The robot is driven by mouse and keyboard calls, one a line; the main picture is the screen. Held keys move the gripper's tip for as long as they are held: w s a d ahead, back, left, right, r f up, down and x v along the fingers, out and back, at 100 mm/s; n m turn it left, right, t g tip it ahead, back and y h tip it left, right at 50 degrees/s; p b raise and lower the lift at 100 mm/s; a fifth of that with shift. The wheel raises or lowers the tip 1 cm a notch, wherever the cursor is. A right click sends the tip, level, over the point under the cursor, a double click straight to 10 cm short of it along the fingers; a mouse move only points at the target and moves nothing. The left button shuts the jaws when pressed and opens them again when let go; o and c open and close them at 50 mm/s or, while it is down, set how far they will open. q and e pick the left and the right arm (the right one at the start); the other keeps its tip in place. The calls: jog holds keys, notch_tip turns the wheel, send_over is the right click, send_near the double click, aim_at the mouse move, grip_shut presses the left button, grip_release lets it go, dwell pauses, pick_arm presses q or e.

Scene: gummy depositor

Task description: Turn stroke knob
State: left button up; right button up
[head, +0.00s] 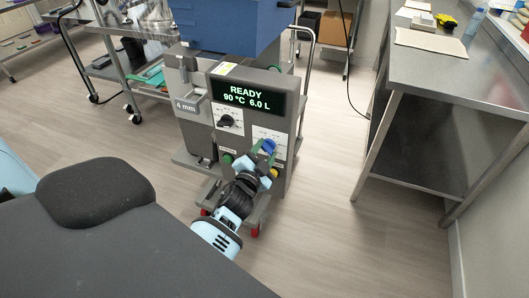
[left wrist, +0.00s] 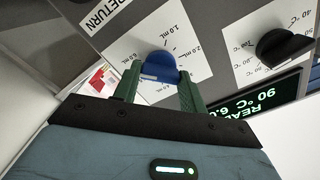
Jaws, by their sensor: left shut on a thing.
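The stroke knob is the blue knob (head: 268,146) on the lower right of the depositor's front panel, on a white dial plate. In the left wrist view the blue knob (left wrist: 160,67) sits between the two green fingers, beside mL markings. My left gripper (head: 263,150) is shut on this knob, with a finger on either side; it also fills the lower part of the left wrist view (left wrist: 159,88). The depositor (head: 201,136) has a display (head: 246,95) reading READY, 90 °C, 6.0 L. My right gripper is not in view.
A black temperature knob (head: 227,121) sits above and left of the blue knob. A green button (head: 227,159) and a yellow one (head: 274,173) are low on the panel. A steel table (head: 460,80) stands at right, with open floor between.

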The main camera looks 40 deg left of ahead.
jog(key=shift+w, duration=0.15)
pick_arm(q)
jog(key=o, duration=1)
jog(key=shift+s, duration=0.15)
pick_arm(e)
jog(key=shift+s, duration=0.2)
pick_arm(q)
jog(key=shift+s+d+f, duration=0.1)
jog(key=shift+s, duration=0.2)
jog(key=v, duration=0.7)
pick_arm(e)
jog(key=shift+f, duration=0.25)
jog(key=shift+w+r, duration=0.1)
